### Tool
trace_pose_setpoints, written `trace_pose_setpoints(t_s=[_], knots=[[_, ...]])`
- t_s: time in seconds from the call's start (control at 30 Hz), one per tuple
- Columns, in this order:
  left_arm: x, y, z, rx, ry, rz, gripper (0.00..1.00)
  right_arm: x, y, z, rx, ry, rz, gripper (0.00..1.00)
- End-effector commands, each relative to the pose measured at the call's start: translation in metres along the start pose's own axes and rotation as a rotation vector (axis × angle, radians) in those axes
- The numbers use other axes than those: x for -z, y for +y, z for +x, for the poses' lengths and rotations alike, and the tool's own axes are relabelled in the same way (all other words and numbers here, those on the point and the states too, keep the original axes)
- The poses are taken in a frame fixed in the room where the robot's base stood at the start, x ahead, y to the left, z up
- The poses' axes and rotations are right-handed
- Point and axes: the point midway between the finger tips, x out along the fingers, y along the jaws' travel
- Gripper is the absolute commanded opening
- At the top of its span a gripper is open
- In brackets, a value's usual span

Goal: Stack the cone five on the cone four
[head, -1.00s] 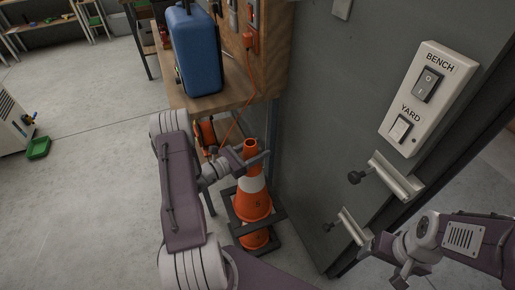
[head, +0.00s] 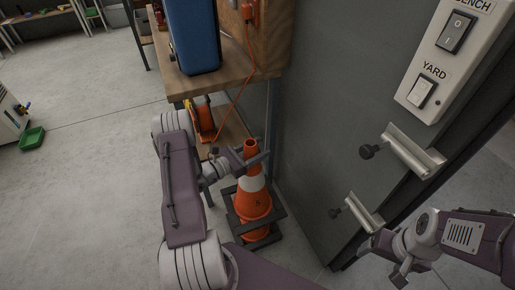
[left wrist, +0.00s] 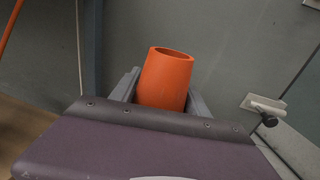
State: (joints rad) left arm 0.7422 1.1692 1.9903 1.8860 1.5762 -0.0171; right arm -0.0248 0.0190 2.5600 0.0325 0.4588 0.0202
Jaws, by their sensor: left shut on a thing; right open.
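An orange cone (head: 252,182) with a white band and a dark number, apparently 5, stands upright in the head view. My left gripper (head: 250,161) is shut on its narrow top. In the left wrist view the orange cone top (left wrist: 165,80) sits between the two fingers. A dark square base (head: 276,212) surrounds the cone's foot. Orange shows below it, apparently a second cone (head: 255,234), mostly hidden. I cannot tell whether the held cone rests fully on it. My right gripper (head: 384,260) is open and empty at lower right.
A grey wall panel (head: 320,130) stands close right of the cones, carrying a white switch box (head: 420,95) and two metal brackets (head: 415,150). A wooden bench (head: 232,72) with a blue case (head: 193,40) is behind. An orange reel (head: 202,118) sits below it. Open floor lies left.

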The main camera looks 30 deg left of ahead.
Motion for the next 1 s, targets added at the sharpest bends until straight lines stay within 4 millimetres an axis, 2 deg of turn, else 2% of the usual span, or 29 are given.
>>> trace_pose_setpoints(t_s=[0.03,0.2,1.0], knots=[[0.008,0.001,0.000,0.000,-0.005,0.002,0.00,-0.001,0.000,0.009,0.000,0.000,0.000,0.79],[0.025,0.001,0.000,0.000,-0.005,0.003,0.00,-0.003,0.001,0.024,0.000,0.000,0.000,0.79],[0.107,0.000,0.000,0.000,-0.005,0.003,0.00,-0.009,0.002,0.087,0.000,0.000,0.000,0.79]])
